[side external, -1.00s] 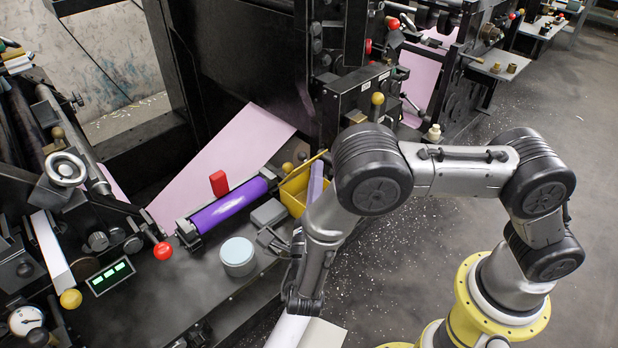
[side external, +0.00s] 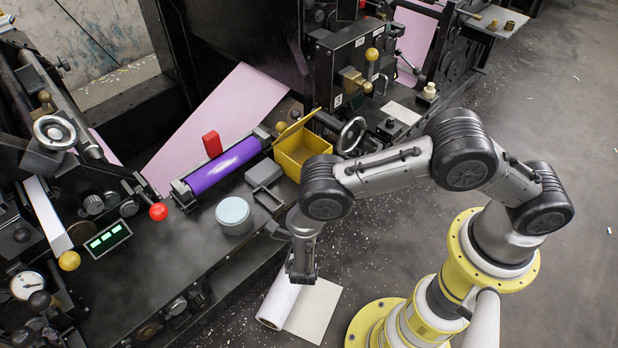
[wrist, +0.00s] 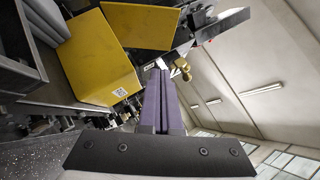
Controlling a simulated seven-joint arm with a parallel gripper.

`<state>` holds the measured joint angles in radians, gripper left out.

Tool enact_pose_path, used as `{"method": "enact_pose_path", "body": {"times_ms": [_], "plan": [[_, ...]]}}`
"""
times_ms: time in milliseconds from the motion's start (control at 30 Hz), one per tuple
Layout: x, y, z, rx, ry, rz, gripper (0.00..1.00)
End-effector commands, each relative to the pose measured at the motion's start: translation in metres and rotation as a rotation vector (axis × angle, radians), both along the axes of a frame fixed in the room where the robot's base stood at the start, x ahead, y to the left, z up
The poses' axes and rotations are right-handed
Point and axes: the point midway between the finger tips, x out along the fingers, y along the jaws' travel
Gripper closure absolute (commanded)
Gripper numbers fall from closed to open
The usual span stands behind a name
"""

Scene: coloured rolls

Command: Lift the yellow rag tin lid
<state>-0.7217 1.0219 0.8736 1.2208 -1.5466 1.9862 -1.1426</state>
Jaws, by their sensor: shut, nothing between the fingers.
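The yellow rag tin (side external: 296,158) is an open-topped box beside the purple roll. Its yellow lid (side external: 296,126) stands tilted up along one edge. In the wrist view the tin's flat side (wrist: 98,52) is at upper left, and a second yellow panel, which looks like the lid (wrist: 142,24), is at the top. My gripper (wrist: 161,73) is shut and empty, its lavender fingers together, to the right of the tin and below the lid in that view. I see no contact with the lid. In the side view my wrist hides the fingers.
A purple roll (side external: 222,168), a grey box (side external: 263,174) and a pale blue round tin (side external: 233,211) are on the dark machine bench. A white paper roll (side external: 277,302) lies below my wrist.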

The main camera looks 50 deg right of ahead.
Motion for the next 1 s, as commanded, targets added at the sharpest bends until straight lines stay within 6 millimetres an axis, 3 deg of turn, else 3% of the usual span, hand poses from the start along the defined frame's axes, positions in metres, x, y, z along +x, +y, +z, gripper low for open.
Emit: {"method": "enact_pose_path", "body": {"times_ms": [300, 600, 1000], "plan": [[0.036, -0.043, 0.026, 0.002, -0.002, -0.002, 1.0], [0.063, -0.04, 0.044, 0.001, -0.001, -0.001, 1.0], [0.066, -0.04, 0.046, 0.0, 0.0, 0.0, 1.0]]}}
